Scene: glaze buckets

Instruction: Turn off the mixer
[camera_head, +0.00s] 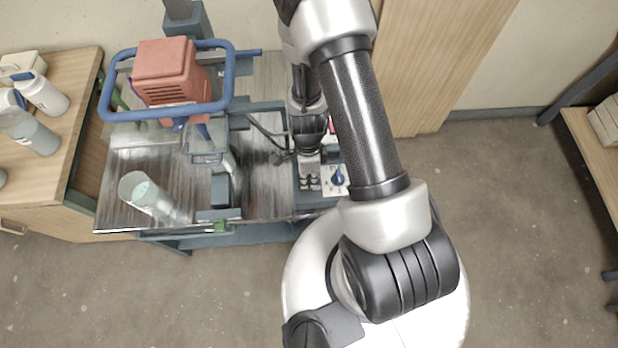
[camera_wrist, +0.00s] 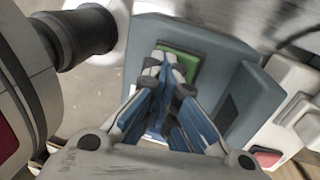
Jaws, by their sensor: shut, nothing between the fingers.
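The mixer has a red motor housing (camera_head: 172,72) inside a blue handle frame (camera_head: 228,80), at the back left of the metal bench in the head view. In the wrist view, a green square button (camera_wrist: 181,62) sits on a blue-grey box (camera_wrist: 214,72). My gripper (camera_wrist: 168,66) is shut and empty, its fingertips over the green button and hiding part of it. I cannot tell whether they touch it. A red button (camera_wrist: 267,157) on a pale housing lies to the lower right. In the head view, my gripper (camera_head: 309,182) points down beside a blue knob (camera_head: 338,178) on a white panel.
A clear container (camera_head: 143,192) stands on the bench (camera_head: 118,218) at the left. A small green part (camera_head: 220,226) shows at the bench's front edge. White bottles (camera_head: 42,93) stand on a wooden cabinet at far left. Open floor (camera_head: 520,220) lies to the right.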

